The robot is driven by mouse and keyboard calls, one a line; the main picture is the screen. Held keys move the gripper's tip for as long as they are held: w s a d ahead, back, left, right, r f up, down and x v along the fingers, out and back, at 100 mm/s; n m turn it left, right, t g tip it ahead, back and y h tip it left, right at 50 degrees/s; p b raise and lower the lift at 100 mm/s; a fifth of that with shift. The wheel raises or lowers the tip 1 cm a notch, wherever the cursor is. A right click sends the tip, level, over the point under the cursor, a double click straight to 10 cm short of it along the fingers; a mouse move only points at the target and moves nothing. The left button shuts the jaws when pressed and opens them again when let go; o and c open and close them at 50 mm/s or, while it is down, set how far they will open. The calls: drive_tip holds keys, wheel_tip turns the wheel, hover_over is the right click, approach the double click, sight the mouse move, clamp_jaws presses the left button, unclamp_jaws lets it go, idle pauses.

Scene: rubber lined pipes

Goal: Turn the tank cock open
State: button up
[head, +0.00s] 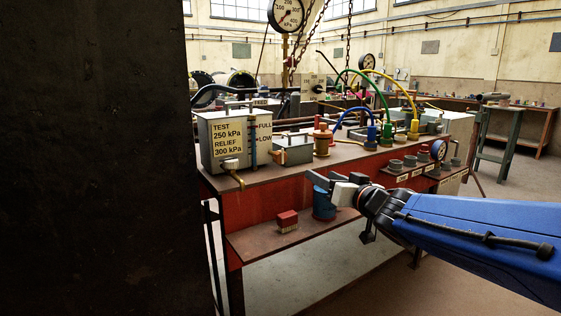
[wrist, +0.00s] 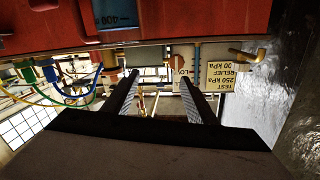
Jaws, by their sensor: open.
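The tank is a cream box (head: 218,142) on the near left end of the red bench, with a TEST 250 kPa / RELIEF 300 kPa label. Its cock, a pale fitting with a brass spout (head: 236,178), sits low on the tank's front. In the wrist view the tank (wrist: 217,72) appears upside down at the right, with the brass cock piece (wrist: 248,54) beside the label. My gripper (head: 325,184) is open and empty in front of the bench, right of the cock and apart from it. Its two fingers (wrist: 158,80) point toward the bench in the wrist view.
A blue can (head: 323,206) and a red block (head: 287,220) stand on the lower shelf (head: 265,243). Hoses, gauges and fittings crowd the red bench (head: 270,188). A large dark surface (head: 95,160) blocks the left of the head view. Floor is clear at the front right.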

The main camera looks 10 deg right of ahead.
sight(283, 159)
drive_tip(key=w+a, duration=0.2)
drive_tip(key=w, duration=0.3)
drive_tip(key=w+a+y, duration=0.1)
drive_tip(key=w+a, duration=0.2)
drive_tip(key=w, duration=0.3)
drive_tip(key=w+a+y, duration=0.1)
drive_tip(key=w+a, duration=0.1)
drive_tip(key=w, duration=0.3)
drive_tip(key=shift+w+a+r+n, duration=0.15)
drive_tip(key=shift+a+r+n, duration=0.2)
drive_tip(key=shift+n, duration=0.05)
drive_tip(key=shift+c, duration=0.7)
drive_tip(key=c, duration=0.9)
